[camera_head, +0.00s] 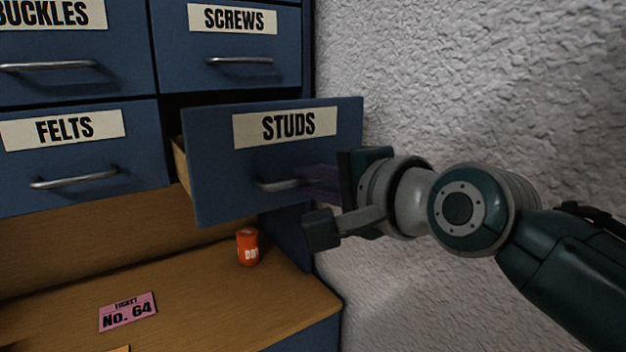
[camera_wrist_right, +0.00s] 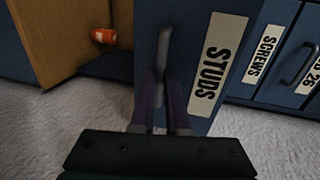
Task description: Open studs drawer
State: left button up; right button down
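The studs drawer (camera_head: 210,190) is blue with a white STUDS label (camera_head: 285,127). It stands partly pulled out, its wooden side showing at the left. Its metal handle (camera_head: 277,185) is on the lower front. My right gripper (camera_head: 312,184) reaches in from the right to this handle. In the right wrist view, the two purple fingers (camera_wrist_right: 164,90) lie on either side of the handle (camera_wrist_right: 163,55), close against it, and look shut on it. My left gripper is in neither view.
The screws drawer (camera_head: 270,75) above and the felts drawer (camera_head: 95,158) at left are shut. An orange container (camera_head: 248,247) and a pink ticket (camera_head: 128,312) are on the wooden surface (camera_head: 215,305) below. A rough white wall (camera_head: 450,80) stands at right.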

jog(key=c, duration=0.9)
grip_release()
jog(key=p+v, duration=0.1)
jog(key=v, duration=0.9)
jog(key=shift+r, duration=0.1)
